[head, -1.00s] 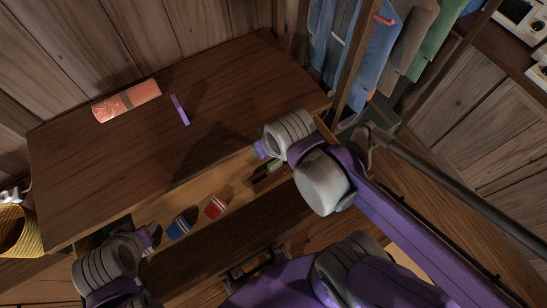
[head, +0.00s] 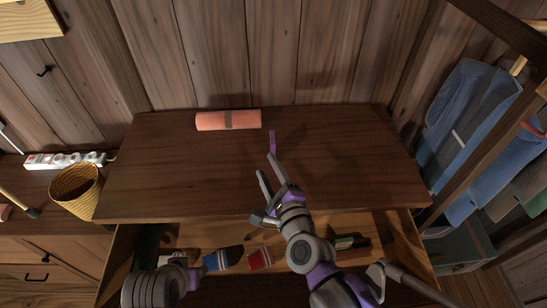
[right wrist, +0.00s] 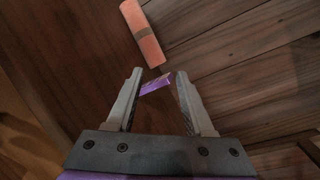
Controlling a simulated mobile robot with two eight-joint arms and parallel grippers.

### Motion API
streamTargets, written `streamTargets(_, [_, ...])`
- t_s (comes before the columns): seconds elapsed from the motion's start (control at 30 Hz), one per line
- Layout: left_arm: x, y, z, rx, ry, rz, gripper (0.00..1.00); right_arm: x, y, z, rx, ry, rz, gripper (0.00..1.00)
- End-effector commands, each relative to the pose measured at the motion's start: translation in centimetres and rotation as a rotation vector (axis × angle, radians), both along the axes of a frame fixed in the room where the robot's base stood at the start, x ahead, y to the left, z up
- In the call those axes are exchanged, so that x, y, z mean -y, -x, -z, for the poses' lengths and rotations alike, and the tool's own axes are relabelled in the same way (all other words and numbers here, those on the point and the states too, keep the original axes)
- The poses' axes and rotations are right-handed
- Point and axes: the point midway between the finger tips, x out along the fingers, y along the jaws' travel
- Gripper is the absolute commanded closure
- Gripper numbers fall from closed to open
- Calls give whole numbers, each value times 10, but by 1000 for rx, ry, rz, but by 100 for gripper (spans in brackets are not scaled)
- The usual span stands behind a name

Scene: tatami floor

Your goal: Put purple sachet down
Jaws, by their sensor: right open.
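The purple sachet (head: 272,142) is a small thin strip on the dark wooden dresser top (head: 165,185), just beyond my right gripper in the head view. My right gripper (head: 265,174) is open over the dresser top. In the right wrist view the sachet (right wrist: 156,84) shows between the open fingertips (right wrist: 158,76), with bare wood around it; I cannot tell whether a finger touches it. My left arm shows at the lower left of the head view, over the drawer, but its gripper's fingers are not clearly visible.
A rolled orange towel (head: 212,121) lies at the back of the dresser top. The open drawer (head: 382,226) below holds a blue item (head: 222,259) and a red item (head: 261,258). A yellow basket (head: 76,190) stands left. Hanging clothes (head: 470,130) are at the right.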

Motion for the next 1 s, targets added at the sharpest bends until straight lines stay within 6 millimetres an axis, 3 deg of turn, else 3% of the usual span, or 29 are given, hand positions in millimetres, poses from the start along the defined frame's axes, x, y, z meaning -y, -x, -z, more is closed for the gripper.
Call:
streamTargets(0.03, [0,2,14,-4,0,0,50,-5,-6,8,-8,-194,57,48])
streamTargets(0.1, [0,2,22,-7,0,0,50,-4,-12,13,-23,-455,145,48])
streamTargets(0.2, [0,3,30,-9,0,0,50,1,-16,24,-38,-735,242,48])
streamTargets(0.3, [0,3,34,-11,0,0,50,5,-16,32,-47,-900,304,48])
streamTargets(0.43, [0,3,35,-11,0,0,50,9,-25,36,-48,-975,335,48])
streamTargets(0.63, [0,3,36,-11,0,0,50,10,-57,35,-48,-975,336,48])
streamTargets(1.0, [0,4,38,-12,0,0,50,16,-95,38,-46,-970,335,48])
